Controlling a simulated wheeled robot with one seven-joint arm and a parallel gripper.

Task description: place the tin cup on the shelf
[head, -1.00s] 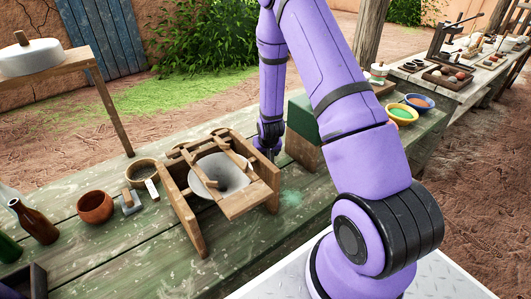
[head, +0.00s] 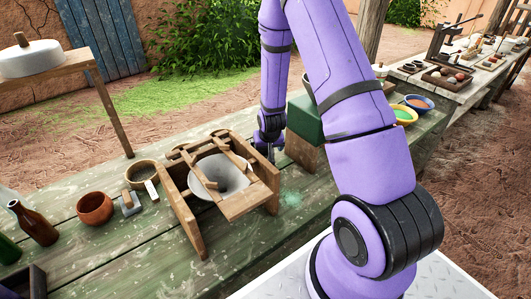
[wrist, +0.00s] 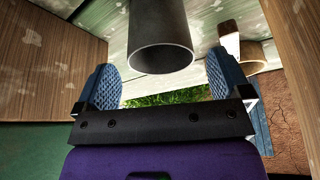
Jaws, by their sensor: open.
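In the wrist view a dark grey metal cylinder with an open round rim (wrist: 160,55), which looks like the tin cup, lies between the fingertips of my gripper (wrist: 163,75). The blue-padded fingers are spread, with a visible gap on each side of it. Its far end runs out of the picture. In the head view my gripper end (head: 266,150) is low over the green plank table (head: 100,245), behind a wooden frame and beside a green box. The fingers and the cup are hidden there. I cannot identify the shelf.
The wooden frame (head: 188,215) holds a grey funnel (head: 225,172) close to my gripper. The green box (head: 304,118) stands to its right. A brown bottle (head: 36,224) and a clay bowl (head: 95,207) are at left. Wooden panels flank the wrist view on both sides.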

